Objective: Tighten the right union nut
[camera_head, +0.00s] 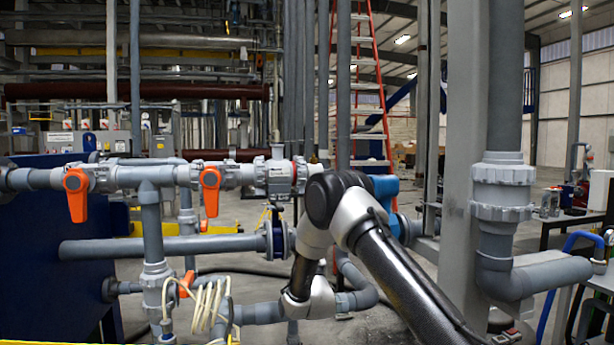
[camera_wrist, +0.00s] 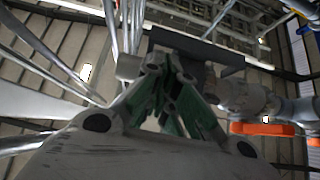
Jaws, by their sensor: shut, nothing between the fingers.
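A grey horizontal pipe line in the head view carries two orange-handled valves and, to their right, a grey ribbed union fitting (camera_head: 273,176) with a reddish ring at its right end. I cannot tell for sure which ring is the right union nut; part of the line's right end is hidden behind my arm. In the wrist view, my gripper (camera_wrist: 165,72) is shut and empty, its green-padded fingers close together at the tips. A grey pipe fitting (camera_wrist: 240,98) shows to the right of the fingers, apart from them in the picture. The gripper is not clearly visible in the head view.
Orange valve handles (camera_head: 76,195) and (camera_head: 210,190) hang from the line; one orange handle also shows in the wrist view (camera_wrist: 262,129). A lower grey pipe (camera_head: 165,247) runs underneath. A thick grey pipe with a large ribbed union (camera_head: 503,190) stands at right.

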